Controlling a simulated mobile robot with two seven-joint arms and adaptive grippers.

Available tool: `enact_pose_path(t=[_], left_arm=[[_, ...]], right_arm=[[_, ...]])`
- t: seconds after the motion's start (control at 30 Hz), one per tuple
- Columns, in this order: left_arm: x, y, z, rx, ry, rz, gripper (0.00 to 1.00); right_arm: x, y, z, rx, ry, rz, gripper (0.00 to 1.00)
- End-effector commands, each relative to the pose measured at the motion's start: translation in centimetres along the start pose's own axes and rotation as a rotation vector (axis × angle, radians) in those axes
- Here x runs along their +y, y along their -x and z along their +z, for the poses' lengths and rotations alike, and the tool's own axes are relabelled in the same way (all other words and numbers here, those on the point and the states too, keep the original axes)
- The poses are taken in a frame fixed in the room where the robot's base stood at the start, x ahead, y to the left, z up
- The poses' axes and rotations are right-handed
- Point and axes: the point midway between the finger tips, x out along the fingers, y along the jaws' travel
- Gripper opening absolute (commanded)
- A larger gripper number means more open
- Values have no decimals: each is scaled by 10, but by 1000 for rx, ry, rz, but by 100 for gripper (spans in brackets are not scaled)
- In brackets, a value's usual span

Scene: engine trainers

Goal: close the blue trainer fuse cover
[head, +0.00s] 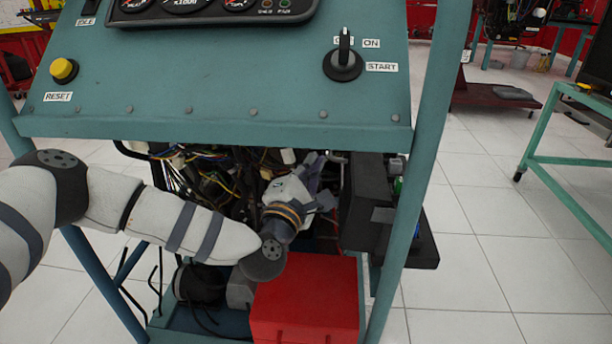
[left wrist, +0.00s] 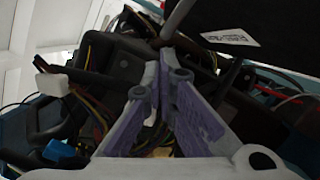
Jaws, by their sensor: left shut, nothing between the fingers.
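The blue trainer (head: 225,112) is a teal-blue frame with a sloped panel. A black box (head: 362,205) sits at the right of its engine bay, with a green part showing in its side. A flat black piece (head: 425,250) juts out low beside it. I cannot tell clearly which part is the fuse cover. My left gripper (head: 318,178) is inside the bay under the panel, just left of the black box. In the left wrist view its fingers (left wrist: 165,75) are together and empty. A black surface with a white label (left wrist: 270,25) is beyond them at upper right. My right gripper is out of view.
Loose wires (head: 225,175) crowd the bay behind my gripper. A red box (head: 305,305) stands on the trainer's base below. The right frame post (head: 418,170) stands beside the black box.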

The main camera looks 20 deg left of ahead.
Motion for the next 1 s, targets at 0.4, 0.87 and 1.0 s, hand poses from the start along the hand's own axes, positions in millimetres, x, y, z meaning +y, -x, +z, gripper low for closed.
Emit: enact_pose_path(t=[0.4, 0.87, 1.0], left_arm=[[1, -1, 2, -2, -7, -2, 0], [8, -4, 16, -3, -93, -23, 0], [12, -7, 24, -4, -142, -34, 0]], right_arm=[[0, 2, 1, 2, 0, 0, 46], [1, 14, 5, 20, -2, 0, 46], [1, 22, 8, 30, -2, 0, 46]])
